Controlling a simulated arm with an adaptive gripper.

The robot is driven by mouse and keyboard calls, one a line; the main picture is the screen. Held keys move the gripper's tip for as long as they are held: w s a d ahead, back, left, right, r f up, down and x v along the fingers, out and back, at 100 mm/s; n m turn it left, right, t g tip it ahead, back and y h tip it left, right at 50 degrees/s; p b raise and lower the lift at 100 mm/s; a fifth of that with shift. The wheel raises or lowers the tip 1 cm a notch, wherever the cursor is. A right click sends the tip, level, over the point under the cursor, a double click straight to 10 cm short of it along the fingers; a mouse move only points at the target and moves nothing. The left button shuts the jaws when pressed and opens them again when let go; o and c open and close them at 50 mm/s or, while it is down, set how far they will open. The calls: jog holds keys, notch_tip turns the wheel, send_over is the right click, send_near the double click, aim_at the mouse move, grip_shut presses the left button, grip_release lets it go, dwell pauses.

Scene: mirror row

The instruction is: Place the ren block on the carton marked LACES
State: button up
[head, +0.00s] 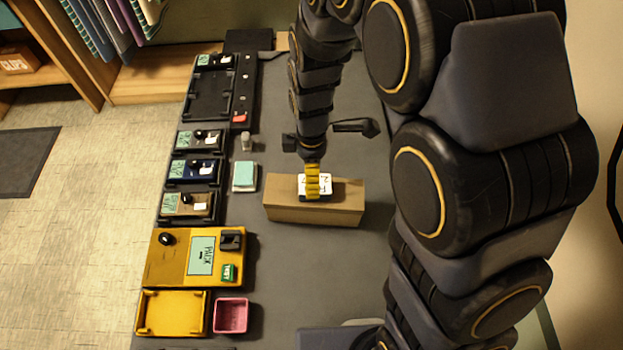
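A white-topped block with dark marks (326,187) sits on or just above the brown carton (285,213) in the middle of the table. I cannot read the marks clearly enough to tell if it is the ren block. No LACES marking shows on the carton's visible sides. My gripper (313,182) points down over the carton, its yellow fingers in front of the block and overlapping it. The fingers line up with each other in this view, so their opening and any hold on the block are hidden.
Black trays (208,95) and small devices line the table's left side, with a mint-topped block (245,172) nearby. A yellow panel (168,265), yellow tray (170,312) and pink bin (231,315) are at front left. Bare table (290,270) lies before the carton. My arm covers the right.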

notch_tip(320, 180, up, 6)
jog(key=s+d+r+m, duration=0.4)
jog(key=s+m, duration=0.5)
jog(key=s, duration=0.1)
jog(key=s+d+r+m+g, duration=0.1)
jog(key=s+d+r+m, duration=0.4)
jog(key=s+m, duration=0.4)
jog(key=shift+s+r+g, duration=0.2)
jog(key=shift+s+g, duration=0.1)
jog(key=shift+s, duration=0.4)
